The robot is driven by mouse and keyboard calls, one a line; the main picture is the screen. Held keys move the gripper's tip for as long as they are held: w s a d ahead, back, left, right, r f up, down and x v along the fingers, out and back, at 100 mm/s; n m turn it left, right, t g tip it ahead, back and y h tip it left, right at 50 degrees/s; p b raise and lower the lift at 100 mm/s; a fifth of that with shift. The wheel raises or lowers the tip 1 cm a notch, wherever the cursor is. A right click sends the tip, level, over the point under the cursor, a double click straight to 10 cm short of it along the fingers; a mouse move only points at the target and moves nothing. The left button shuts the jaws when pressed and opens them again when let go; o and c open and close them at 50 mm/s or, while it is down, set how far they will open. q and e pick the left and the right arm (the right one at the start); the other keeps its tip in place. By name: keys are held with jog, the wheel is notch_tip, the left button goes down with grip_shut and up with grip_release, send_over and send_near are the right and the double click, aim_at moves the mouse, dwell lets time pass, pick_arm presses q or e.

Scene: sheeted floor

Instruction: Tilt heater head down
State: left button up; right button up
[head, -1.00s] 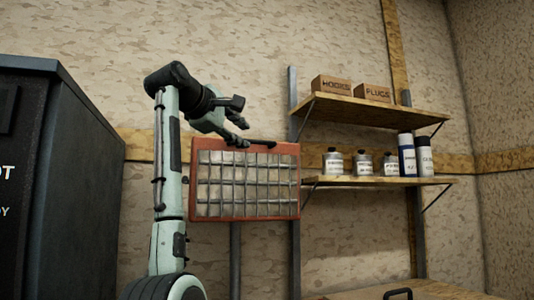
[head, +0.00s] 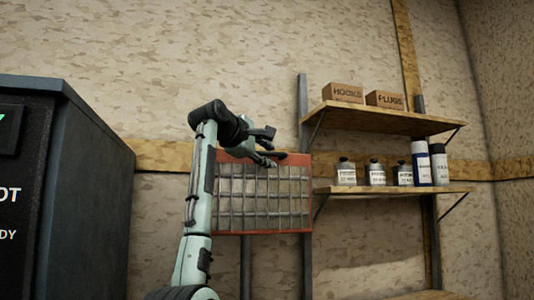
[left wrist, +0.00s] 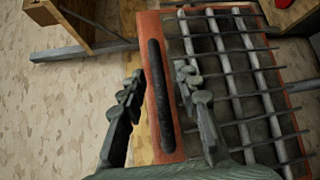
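The heater head (head: 232,224) is an orange-red rectangular frame with a wire grid over pale panels, facing me nearly upright in the head view. A dark grip strip runs along its top edge. My left gripper (head: 266,155) is at this top edge. In the left wrist view, the open fingers of my left gripper (left wrist: 158,95) lie on either side of the frame's edge and its dark grip strip (left wrist: 160,85), with a gap showing on the left side. Contact on the right side cannot be told. My right gripper is not in view.
A dark cabinet (head: 95,190) stands at the left. At the right, an upper shelf (head: 385,120) holds two small boxes (head: 343,93), and a lower shelf (head: 400,190) holds several bottles and cans (head: 421,163). A post (head: 303,110) rises behind the heater head.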

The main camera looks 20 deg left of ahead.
pick_arm(q)
jog(key=shift+c, duration=0.3)
grip_shut()
